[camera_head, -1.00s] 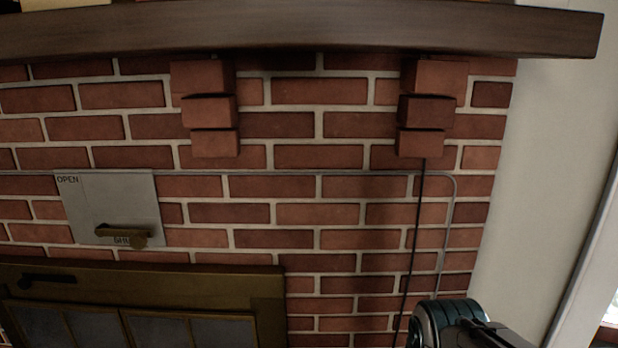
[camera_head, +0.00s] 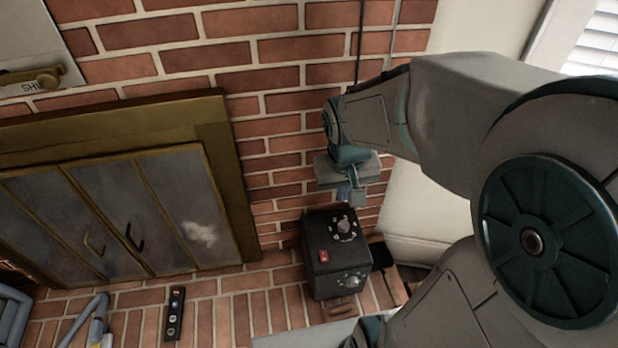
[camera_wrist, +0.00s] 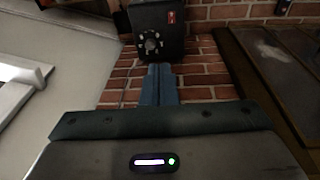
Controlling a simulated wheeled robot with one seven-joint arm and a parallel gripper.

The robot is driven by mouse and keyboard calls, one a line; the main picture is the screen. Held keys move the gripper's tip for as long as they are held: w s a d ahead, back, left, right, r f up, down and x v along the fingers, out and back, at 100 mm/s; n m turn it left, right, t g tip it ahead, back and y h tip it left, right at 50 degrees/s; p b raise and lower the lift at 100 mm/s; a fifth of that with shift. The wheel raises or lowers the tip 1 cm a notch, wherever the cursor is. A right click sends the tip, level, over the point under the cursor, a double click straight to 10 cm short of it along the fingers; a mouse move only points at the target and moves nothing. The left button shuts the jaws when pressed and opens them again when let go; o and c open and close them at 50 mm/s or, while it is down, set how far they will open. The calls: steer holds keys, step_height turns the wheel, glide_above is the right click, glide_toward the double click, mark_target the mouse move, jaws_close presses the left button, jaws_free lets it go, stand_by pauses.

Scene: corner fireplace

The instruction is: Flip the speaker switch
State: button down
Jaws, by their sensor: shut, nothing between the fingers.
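The speaker is a black box (camera_head: 318,282) on the brick floor against the brick wall, right of the fireplace doors. My gripper (camera_head: 350,196) is above the speaker, pointing down. Its blue fingers (camera_wrist: 160,68) are together and empty. They look apart from the switch; exact clearance from the box is unclear.
The brass-framed fireplace doors (camera_head: 115,215) stand left of the speaker. A black strip with buttons (camera_head: 175,314) and a blue-grey object (camera_head: 97,325) lie on the hearth. A thin black cord (camera_head: 360,40) runs down the wall.

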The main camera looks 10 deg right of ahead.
steer(key=g+b, duration=0.2)
steer(key=b, duration=0.7)
glide_above(324, 253)
step_height(324, 253, down, 25)
steer(key=shift+w+y, duration=0.1)
steer(key=shift+y, duration=0.3)
step_height(324, 253, down, 14)
steer(key=b, duration=0.4)
steer(key=shift+r, duration=0.1)
